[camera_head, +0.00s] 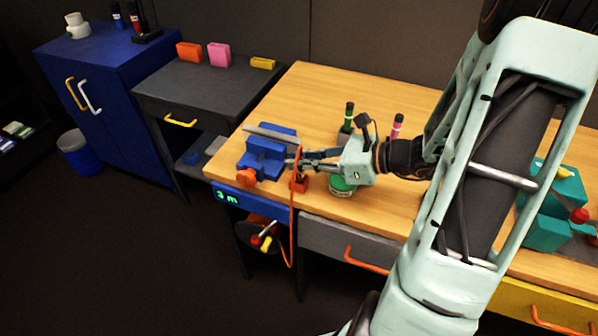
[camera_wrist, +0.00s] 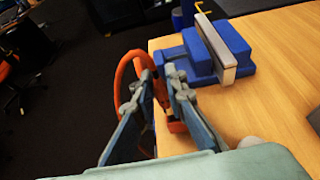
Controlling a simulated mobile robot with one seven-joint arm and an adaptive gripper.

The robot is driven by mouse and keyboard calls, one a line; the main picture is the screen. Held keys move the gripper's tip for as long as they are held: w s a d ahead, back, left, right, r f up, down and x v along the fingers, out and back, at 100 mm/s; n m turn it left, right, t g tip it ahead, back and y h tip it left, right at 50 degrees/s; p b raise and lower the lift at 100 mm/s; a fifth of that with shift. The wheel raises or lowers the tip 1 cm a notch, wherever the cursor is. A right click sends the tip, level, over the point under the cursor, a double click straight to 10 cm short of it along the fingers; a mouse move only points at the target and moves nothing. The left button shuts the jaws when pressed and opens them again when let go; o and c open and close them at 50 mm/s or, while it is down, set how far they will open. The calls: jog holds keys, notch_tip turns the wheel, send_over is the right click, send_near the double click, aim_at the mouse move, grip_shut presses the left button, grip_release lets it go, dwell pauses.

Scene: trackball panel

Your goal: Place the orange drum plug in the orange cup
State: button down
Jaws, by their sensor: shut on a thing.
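My gripper (camera_head: 293,162) reaches left over the front left of the bench, its fingers closed on the orange drum plug, which they mostly hide. An orange cord (camera_head: 293,222) runs from the fingertips down over the bench's front edge. In the wrist view, my gripper (camera_wrist: 161,76) has its fingers around a small gap, and the cord (camera_wrist: 122,80) loops out to the left. A small orange block-like thing, seemingly the orange cup (camera_head: 301,184), stands on the bench below the fingers, near the front edge. It shows partly behind the right finger in the wrist view (camera_wrist: 176,126).
A blue vise (camera_head: 264,155) with an orange knob stands just left of my gripper. A green tin (camera_head: 342,187) sits close under the gripper body. Green and pink bottles (camera_head: 397,126) stand behind. A display reading "3 m" (camera_head: 228,197) is on the bench front.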

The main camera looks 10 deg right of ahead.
jog(key=shift+w+a+f, duration=0.1)
jog(key=shift+w+f, duration=0.5)
jog(key=shift+f, duration=0.15)
jog(key=shift+f+b, duration=0.4)
jog(key=shift+f, duration=1.1)
jog(key=shift+f, duration=0.2)
jog(key=c, duration=2)
grip_release()
jog(key=shift+o, duration=0.2)
jog(key=shift+r, duration=0.1)
